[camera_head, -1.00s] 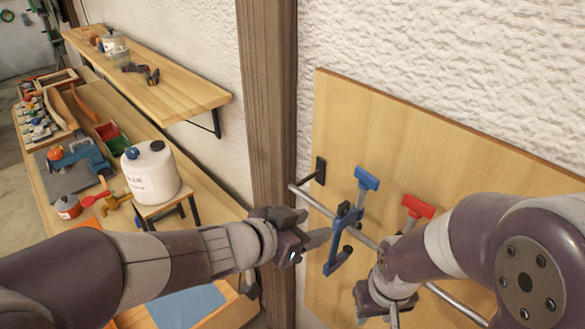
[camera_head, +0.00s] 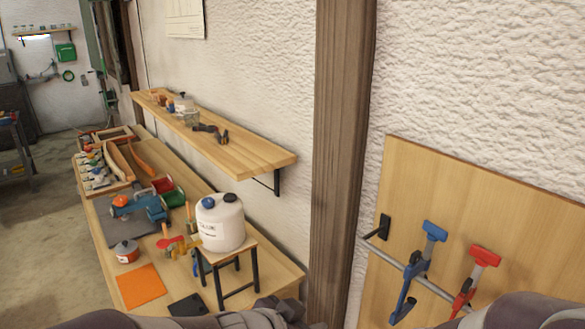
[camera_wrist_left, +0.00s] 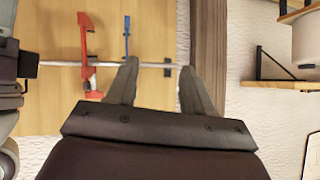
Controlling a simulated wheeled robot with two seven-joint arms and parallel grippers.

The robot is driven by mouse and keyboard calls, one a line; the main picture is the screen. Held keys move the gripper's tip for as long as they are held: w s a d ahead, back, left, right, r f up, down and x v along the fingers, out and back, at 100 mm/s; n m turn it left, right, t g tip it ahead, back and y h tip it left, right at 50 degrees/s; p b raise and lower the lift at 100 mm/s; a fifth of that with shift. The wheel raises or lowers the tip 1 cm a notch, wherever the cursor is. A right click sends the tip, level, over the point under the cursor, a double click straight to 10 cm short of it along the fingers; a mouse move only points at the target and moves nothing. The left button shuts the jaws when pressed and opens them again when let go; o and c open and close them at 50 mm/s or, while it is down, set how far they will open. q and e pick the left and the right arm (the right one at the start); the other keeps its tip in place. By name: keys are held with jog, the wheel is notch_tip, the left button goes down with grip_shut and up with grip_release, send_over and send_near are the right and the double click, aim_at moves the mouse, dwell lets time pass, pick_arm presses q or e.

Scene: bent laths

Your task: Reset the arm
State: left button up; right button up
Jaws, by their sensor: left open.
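My left gripper (camera_wrist_left: 156,80) is open and empty in the left wrist view, its two grey fingers apart. The fingers appear in front of a metal rail (camera_wrist_left: 152,65) on a wooden board; contact cannot be told. In the head view only the top of my left arm shows at the bottom edge, and its fingers are out of frame. Part of my right arm (camera_head: 530,312) shows at the bottom right corner; its gripper is not seen there. A blue clamp (camera_head: 418,270) and a red clamp (camera_head: 472,275) hang on the rail. The red clamp also shows in the wrist view (camera_wrist_left: 86,50).
A workbench (camera_head: 262,265) along the wall holds a stool (camera_head: 222,262) with a white glue jug (camera_head: 219,224), tools and an orange sheet (camera_head: 140,287). A wall shelf (camera_head: 240,150) is above it. A wooden post (camera_head: 340,150) stands between bench and board (camera_head: 440,190).

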pick_arm(q)
jog(key=s+a+f+n+g+y+b, duration=0.3)
jog(key=s+a+f+n+b, duration=0.1)
jog(key=a+f, duration=0.5)
jog(key=s+a+f+n+g+y+b, duration=0.3)
jog(key=s+a+f, duration=0.4)
jog(key=a+f, duration=0.3)
jog(key=a+n+g+b, duration=0.1)
jog(key=n, duration=0.1)
jog(key=shift+n+y, duration=0.3)
jog(key=shift+y, duration=0.1)
pick_arm(e)
notch_tip(320, 180, down, 8)
jog(key=shift+f, duration=0.2)
pick_arm(q)
jog(key=shift+s+a, duration=0.1)
pick_arm(e)
jog(key=shift+o, duration=0.3)
